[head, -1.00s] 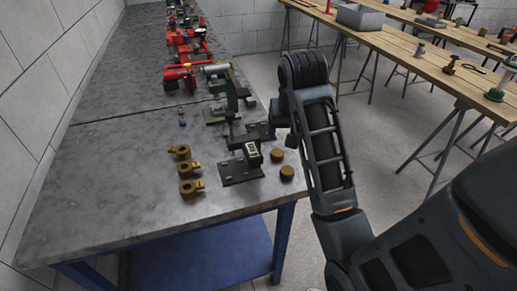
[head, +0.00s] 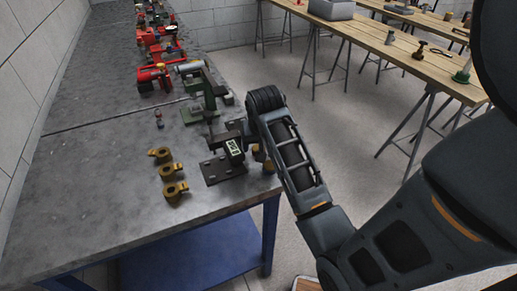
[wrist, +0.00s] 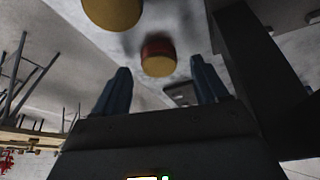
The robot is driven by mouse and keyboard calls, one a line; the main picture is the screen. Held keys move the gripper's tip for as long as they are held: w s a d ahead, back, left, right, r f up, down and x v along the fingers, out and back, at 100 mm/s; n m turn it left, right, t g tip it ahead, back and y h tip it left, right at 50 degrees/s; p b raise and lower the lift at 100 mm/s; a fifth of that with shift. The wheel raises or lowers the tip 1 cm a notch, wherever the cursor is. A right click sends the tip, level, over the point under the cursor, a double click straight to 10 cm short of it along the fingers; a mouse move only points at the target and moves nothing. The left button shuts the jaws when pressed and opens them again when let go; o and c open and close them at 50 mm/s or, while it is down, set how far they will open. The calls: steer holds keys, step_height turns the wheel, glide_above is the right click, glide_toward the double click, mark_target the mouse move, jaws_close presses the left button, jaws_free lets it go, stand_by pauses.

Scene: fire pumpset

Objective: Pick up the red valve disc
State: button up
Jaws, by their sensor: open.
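In the wrist view, a short round disc with a red side and a tan face (wrist: 158,58) lies on the grey worktop, ahead of and between my fingertips. My gripper (wrist: 161,78) is open, its two blue-grey fingers apart with nothing between them. A second tan disc (wrist: 112,10) is cut off by the top edge. In the head view, the tan discs (head: 262,158) are mostly hidden behind my forearm near the worktop's right edge, and my gripper's fingers cannot be made out.
The grey worktop (head: 95,190) holds several brass ring fittings (head: 168,171), a dark clamp on a plate (head: 225,165), a green stand (head: 205,108) and red machines (head: 153,75). Its front left is clear. A wooden trestle table (head: 400,42) stands across the floor.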

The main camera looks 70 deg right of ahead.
steer(key=shift+d+f, duration=0.15)
steer(key=shift+f, duration=0.25)
steer(key=c, duration=1.3)
steer(key=shift+w+r, duration=0.1)
